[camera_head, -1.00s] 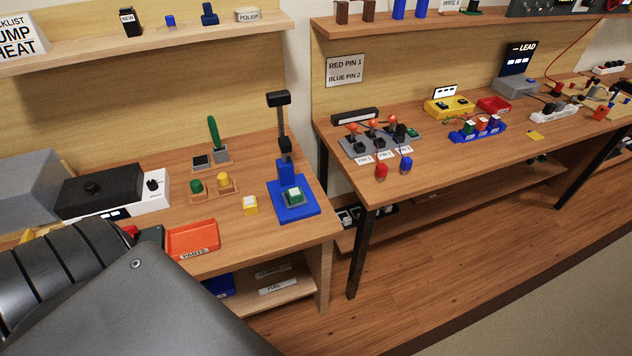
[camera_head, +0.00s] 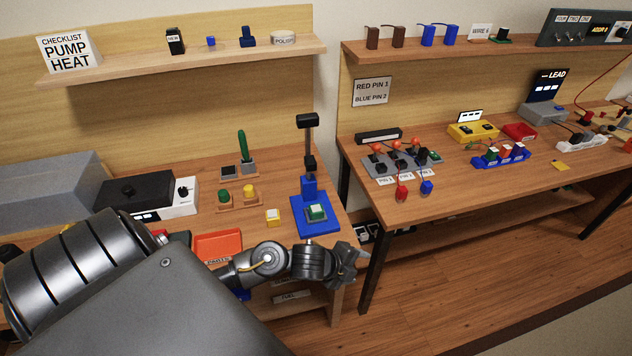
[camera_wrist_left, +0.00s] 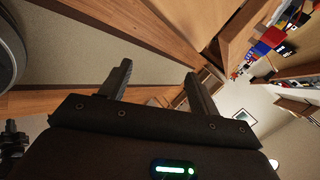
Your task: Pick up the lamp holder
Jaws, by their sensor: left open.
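No part is labelled as a lamp holder, so I cannot tell which piece it is. Candidates on the left bench are a green-topped piece (camera_head: 223,197) and a yellow-topped piece (camera_head: 249,192) on small wooden bases. A small yellow block with a white top (camera_head: 272,217) stands nearer the front. A blue press stand (camera_head: 309,190) holds a green-and-white square piece (camera_head: 316,212). My left gripper (camera_head: 352,262) is in front of the bench's right front corner, apart from these pieces. In the left wrist view, its two fingers (camera_wrist_left: 158,80) are apart with nothing between them. My right gripper is out of view.
An orange parts tray (camera_head: 218,246) lies at the bench front, partly behind my left arm. A grey box (camera_head: 50,190) and a black-and-white unit (camera_head: 183,196) stand left. A shelf (camera_head: 180,62) hangs above. A gap separates this bench from the right bench (camera_head: 450,190).

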